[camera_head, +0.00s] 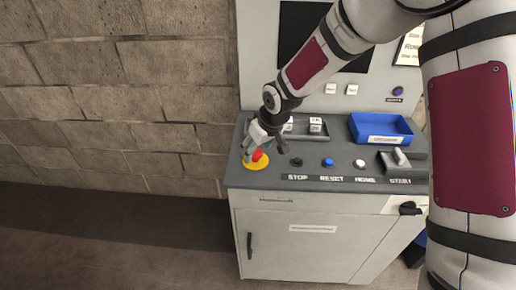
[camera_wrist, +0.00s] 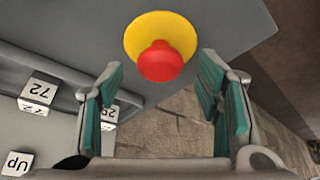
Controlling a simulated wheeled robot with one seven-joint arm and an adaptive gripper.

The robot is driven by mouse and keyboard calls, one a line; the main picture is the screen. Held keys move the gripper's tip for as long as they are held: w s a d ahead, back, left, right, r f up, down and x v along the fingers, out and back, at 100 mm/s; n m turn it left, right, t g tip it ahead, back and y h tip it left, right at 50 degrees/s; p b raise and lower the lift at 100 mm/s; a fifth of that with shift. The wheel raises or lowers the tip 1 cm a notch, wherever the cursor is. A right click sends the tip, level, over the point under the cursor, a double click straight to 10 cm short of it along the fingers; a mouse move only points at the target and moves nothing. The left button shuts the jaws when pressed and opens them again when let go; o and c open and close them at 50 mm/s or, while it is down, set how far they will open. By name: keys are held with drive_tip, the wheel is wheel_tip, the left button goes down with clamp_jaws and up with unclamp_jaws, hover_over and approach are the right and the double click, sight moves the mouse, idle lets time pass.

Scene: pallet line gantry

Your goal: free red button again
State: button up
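The red button (camera_wrist: 160,62) is a mushroom-shaped knob on a round yellow base (camera_wrist: 160,27). It stands at the left front of the console's dark top. In the head view the red button (camera_head: 258,155) shows just below my gripper (camera_head: 257,147), with the yellow base (camera_head: 257,166) under it. My gripper (camera_wrist: 163,105) is open in the wrist view, its green-padded fingers apart. The knob shows ahead of the gap between the fingertips. I see no finger contact with it.
The console top (camera_head: 340,168) also carries a black STOP button (camera_head: 296,162), a blue RESET button (camera_head: 328,163), a white HOME button (camera_head: 360,164) and a START switch (camera_head: 400,158). A blue tray (camera_head: 380,128) and a grey tray with lettered cubes (camera_head: 316,126) stand behind. A brick wall (camera_head: 110,100) is at left.

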drive_tip(key=v, duration=1.2)
drive_tip(key=s+d+r+m+t+h, duration=0.1)
drive_tip(key=s+d+r+m+h, duration=0.2)
drive_tip(key=s+d+r, duration=0.85)
drive_tip(key=s+d+r+m, duration=0.1)
drive_tip(key=s+d+m, duration=0.1)
drive_tip(key=s, duration=0.6)
drive_tip(key=s+d+r+m, duration=0.1)
drive_tip(key=s+d, duration=0.3)
drive_tip(key=s, duration=0.4)
drive_tip(key=shift+d+r+m+t, duration=0.2)
drive_tip(key=shift+m+t, duration=0.2)
drive_tip(key=shift+m, duration=0.3)
